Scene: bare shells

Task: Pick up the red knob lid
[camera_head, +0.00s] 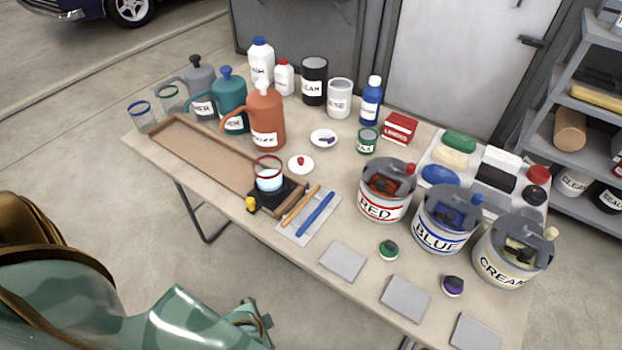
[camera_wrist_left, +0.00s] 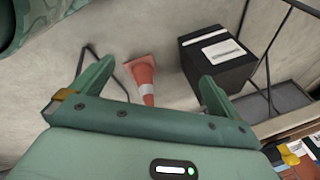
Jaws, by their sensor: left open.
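A small white disc with a red knob in its middle (camera_head: 301,163), which looks like the red knob lid, lies on the table right of the orange jug. My left gripper (camera_head: 262,325) is low in the head view, in front of the table's near edge and well apart from the lid. In the left wrist view my left gripper (camera_wrist_left: 152,90) has its two fingers spread with nothing between them. The lid cannot be made out in that view. My right gripper is not in view.
The table (camera_head: 335,215) is crowded. Paint cans labelled RED (camera_head: 382,208) and BLUE stand to the right. A traffic cone (camera_wrist_left: 142,78) and a black box (camera_wrist_left: 215,55) are on the floor.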

